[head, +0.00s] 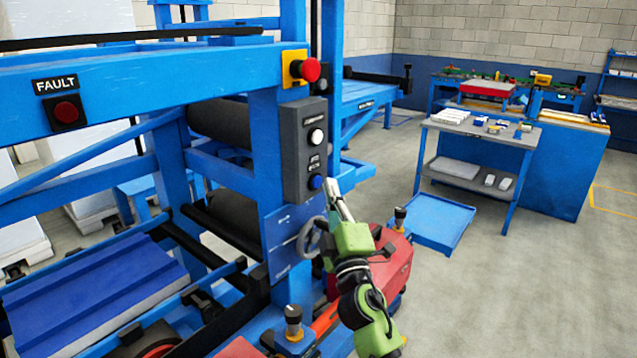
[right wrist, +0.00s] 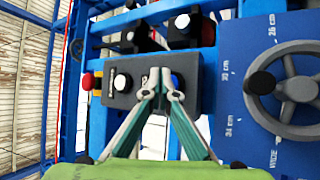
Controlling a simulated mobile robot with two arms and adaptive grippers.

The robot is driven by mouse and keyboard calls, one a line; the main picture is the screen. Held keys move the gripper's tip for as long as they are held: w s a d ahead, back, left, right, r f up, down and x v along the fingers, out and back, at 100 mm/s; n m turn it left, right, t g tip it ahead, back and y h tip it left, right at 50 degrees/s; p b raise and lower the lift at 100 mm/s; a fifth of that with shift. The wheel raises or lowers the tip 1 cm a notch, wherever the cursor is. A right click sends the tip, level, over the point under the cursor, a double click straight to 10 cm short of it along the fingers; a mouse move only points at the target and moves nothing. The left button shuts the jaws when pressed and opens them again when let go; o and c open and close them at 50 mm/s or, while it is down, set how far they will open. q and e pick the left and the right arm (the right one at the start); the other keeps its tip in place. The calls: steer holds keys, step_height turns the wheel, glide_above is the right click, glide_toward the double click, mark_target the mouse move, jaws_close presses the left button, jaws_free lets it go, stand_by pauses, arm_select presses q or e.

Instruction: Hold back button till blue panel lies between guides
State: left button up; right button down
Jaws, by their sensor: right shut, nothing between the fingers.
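A blue ribbed panel (head: 95,285) with a pale core lies at the lower left of the head view, on the machine's infeed beside black rails. Which parts are its guides I cannot tell. A grey control box (head: 292,150) on the blue post carries a white button (head: 316,137) above a blue button (head: 316,183); their labels are too small to read. My right gripper (head: 336,186) is shut and empty, its tips close to the blue button; contact is unclear. In the right wrist view the fingertips (right wrist: 160,78) cover part of the box, and the white button (right wrist: 122,82) shows beside them.
A red stop button (head: 310,70) on yellow sits above the box. A red FAULT lamp (head: 66,111) is on the beam. A handwheel (right wrist: 292,88) stands beside the box. A red machine part (head: 390,265) is near my right arm. Floor at right is open.

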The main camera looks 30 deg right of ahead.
steer(key=shift+s, duration=0.1)
steer(key=shift+s+d+p, duration=0.15)
steer(key=shift+s+d, duration=0.2)
steer(key=shift+s, duration=0.4)
steer(key=shift+s+d+p, duration=0.1)
steer(key=shift+s+d, duration=0.2)
steer(key=shift+s, duration=0.45)
steer(key=shift+s+d+p, duration=0.15)
steer(key=shift+s+d, duration=0.2)
steer(key=shift+s, duration=0.4)
